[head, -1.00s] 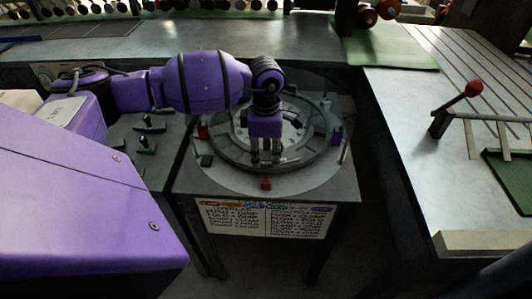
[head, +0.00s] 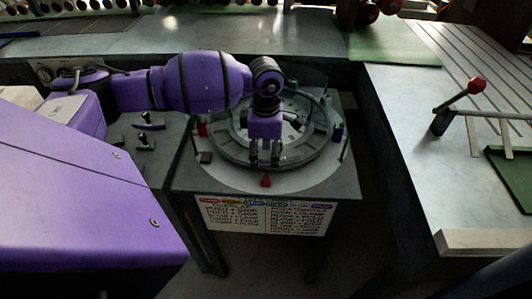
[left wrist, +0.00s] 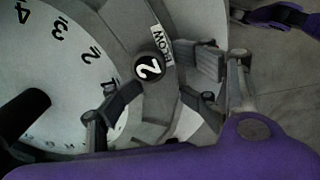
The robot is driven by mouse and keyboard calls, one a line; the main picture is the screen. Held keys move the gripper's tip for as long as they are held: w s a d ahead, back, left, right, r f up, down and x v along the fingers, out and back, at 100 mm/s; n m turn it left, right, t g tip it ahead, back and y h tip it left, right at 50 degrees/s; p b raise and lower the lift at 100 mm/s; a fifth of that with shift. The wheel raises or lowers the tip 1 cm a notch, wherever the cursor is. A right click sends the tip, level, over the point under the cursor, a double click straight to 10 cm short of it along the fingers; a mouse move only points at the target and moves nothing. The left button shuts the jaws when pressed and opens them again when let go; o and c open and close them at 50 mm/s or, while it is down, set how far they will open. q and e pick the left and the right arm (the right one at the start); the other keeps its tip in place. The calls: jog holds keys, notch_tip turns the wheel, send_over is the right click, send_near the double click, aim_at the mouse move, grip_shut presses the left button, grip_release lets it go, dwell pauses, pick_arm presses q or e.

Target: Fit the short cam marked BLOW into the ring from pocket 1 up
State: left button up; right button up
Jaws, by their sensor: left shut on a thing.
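My left gripper (head: 264,160) points down at the near side of the grey ring (head: 322,146) on the round table. In the left wrist view, its two fingers (left wrist: 158,100) are closed on a grey cam (left wrist: 148,104). The label's first letter is hard to read. My right gripper is not in view.
A red marker (head: 266,180) sits in front. A printed sign (head: 265,215) hangs below. A red-knobbed lever (head: 476,85) stands on the right bench.

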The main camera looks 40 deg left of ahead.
pick_arm(q)
jog(key=shift+f, duration=0.1)
jog(key=shift+r, duration=0.25)
notch_tip(320, 180, up, 11)
notch_tip(320, 180, up, 8)
jog(key=p, duration=0.3)
send_over(266, 155)
jog(key=shift+f+b, duration=0.1)
jog(key=shift+b, duration=0.2)
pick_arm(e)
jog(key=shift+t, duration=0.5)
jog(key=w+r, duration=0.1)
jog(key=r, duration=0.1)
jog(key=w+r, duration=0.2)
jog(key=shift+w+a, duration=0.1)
